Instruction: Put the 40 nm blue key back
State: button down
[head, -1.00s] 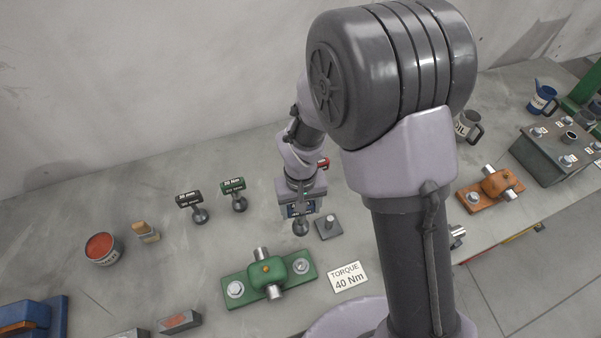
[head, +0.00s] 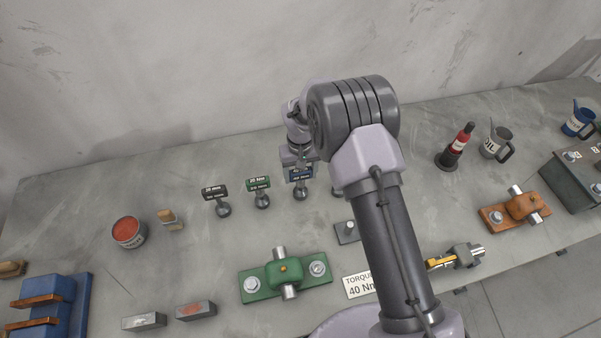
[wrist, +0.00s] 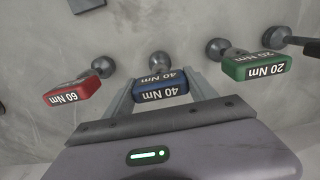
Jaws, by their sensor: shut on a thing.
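The blue key marked 40 Nm (head: 300,175) stands upright in the row of keys, its round grey foot at the bench top. It also shows in the wrist view (wrist: 160,88), label facing the camera. My gripper (head: 299,166) is shut on its blue head, with one finger on each side in the wrist view (wrist: 160,97). I cannot tell whether the foot touches the bench. The green 20 Nm key (head: 259,184) stands to its left in the head view. The red 60 Nm key (wrist: 72,94) stands on the other side, mostly hidden behind my arm in the head view.
A black-headed key (head: 215,192) stands beyond the green one. A square plate with a post (head: 347,232), a green fixture (head: 250,285) and a torque card reading 40 Nm (head: 355,286) lie nearer. A red tin (head: 129,232) is left; an oil can (head: 496,143) is right.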

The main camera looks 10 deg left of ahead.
jog(key=shift+w+f, duration=0.1)
jog(key=shift+f, duration=0.2)
jog(key=shift+c, duration=1.4)
grip_release()
